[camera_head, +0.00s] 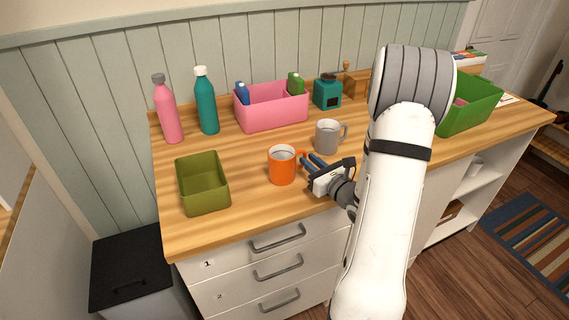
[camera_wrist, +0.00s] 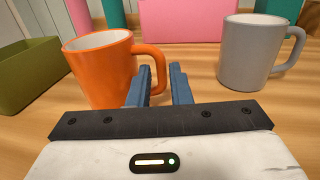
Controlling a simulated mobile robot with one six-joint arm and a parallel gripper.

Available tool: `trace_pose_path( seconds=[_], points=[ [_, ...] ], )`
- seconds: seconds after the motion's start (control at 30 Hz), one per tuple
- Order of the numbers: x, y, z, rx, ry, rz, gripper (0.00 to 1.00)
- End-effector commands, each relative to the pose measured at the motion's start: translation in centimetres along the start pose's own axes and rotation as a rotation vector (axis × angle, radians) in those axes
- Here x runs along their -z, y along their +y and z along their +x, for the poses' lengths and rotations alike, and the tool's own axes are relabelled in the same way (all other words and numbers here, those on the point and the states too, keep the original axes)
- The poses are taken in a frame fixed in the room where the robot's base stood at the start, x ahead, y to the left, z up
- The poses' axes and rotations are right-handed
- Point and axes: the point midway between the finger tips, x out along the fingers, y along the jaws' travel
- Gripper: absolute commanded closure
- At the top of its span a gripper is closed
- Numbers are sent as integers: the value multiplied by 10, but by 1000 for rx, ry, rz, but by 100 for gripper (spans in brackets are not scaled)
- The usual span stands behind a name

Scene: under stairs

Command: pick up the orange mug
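The orange mug (camera_head: 282,165) stands upright on the wooden counter, its handle toward the right. It also shows at left in the wrist view (camera_wrist: 98,72). My gripper (camera_head: 310,160) is low over the counter, just right of the mug. In the wrist view, its two blue fingers (camera_wrist: 162,68) are apart with a narrow gap. The left finger covers part of the mug handle, and the handle's outer curve shows in the gap. I cannot tell whether the fingers touch the handle. The gripper holds nothing.
A grey mug (camera_head: 327,136) stands close behind the gripper. An olive bin (camera_head: 203,184) is left of the orange mug. A pink bin (camera_head: 272,108), pink bottle (camera_head: 168,110) and teal bottle (camera_head: 207,103) stand at the back. A green bin (camera_head: 470,108) is at right.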

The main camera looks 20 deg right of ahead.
Motion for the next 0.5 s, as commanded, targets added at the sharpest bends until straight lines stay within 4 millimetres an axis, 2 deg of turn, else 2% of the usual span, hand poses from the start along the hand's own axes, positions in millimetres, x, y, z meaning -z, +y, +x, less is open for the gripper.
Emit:
trace_pose_path(
  seconds=[0.1,0.2,0.5],
  points=[
    [0,-1,20,-3,1,0,82],
    [0,-2,30,-1,0,-1,82],
    [2,-3,34,2,0,-1,82]
  ],
)
